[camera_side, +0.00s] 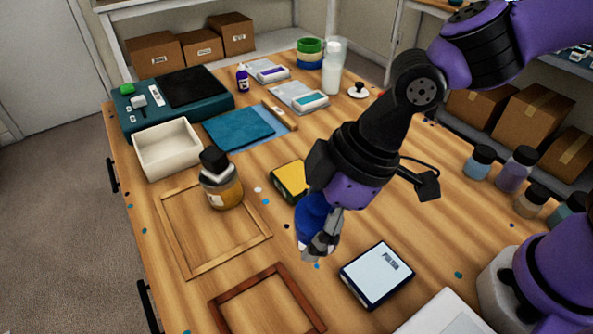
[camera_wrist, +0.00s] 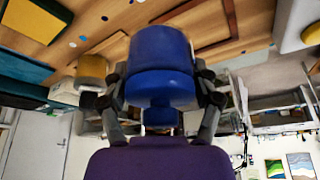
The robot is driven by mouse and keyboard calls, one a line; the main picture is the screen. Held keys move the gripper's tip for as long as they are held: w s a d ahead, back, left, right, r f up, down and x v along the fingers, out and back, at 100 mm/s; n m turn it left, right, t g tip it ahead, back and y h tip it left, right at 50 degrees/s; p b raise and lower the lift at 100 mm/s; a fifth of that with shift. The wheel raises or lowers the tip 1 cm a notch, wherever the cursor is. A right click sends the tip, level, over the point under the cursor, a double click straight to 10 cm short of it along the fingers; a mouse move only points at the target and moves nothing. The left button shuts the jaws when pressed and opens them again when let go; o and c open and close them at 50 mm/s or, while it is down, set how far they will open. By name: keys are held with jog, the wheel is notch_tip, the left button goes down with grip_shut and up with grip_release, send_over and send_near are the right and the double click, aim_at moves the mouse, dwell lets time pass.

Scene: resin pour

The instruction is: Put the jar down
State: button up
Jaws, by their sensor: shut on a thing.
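A blue jar (camera_side: 312,212) is held in my gripper (camera_side: 320,246), low over the front middle of the table. In the wrist view the jar (camera_wrist: 160,62) fills the middle, with one finger of my gripper (camera_wrist: 160,95) on each side of it. The fingers are shut on it. The side view partly hides the jar behind the fingers and wrist. I cannot tell whether its base touches the table (camera_side: 262,240) or is just above it.
A light wooden frame (camera_side: 184,250) holds an amber jar with a black lid (camera_side: 222,187). A red-brown frame (camera_side: 300,296) lies in front, a white-topped box (camera_side: 377,274) to the right. A yellow-topped box (camera_side: 288,180) lies behind my gripper. Lidded jars (camera_side: 516,170) line the right.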

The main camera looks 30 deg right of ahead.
jog(key=s+a+n+g, duration=0.3)
jog(key=s+a+n, duration=0.2)
jog(key=n, duration=0.2)
jog(key=shift+n+y, duration=0.3)
jog(key=shift+n, duration=0.3)
jog(key=f, duration=0.5)
jog(key=s+f, duration=0.1)
jog(key=f, duration=0.2)
jog(key=shift+f, duration=0.1)
jog(key=shift+f, duration=0.25)
jog(key=o, duration=1.3)
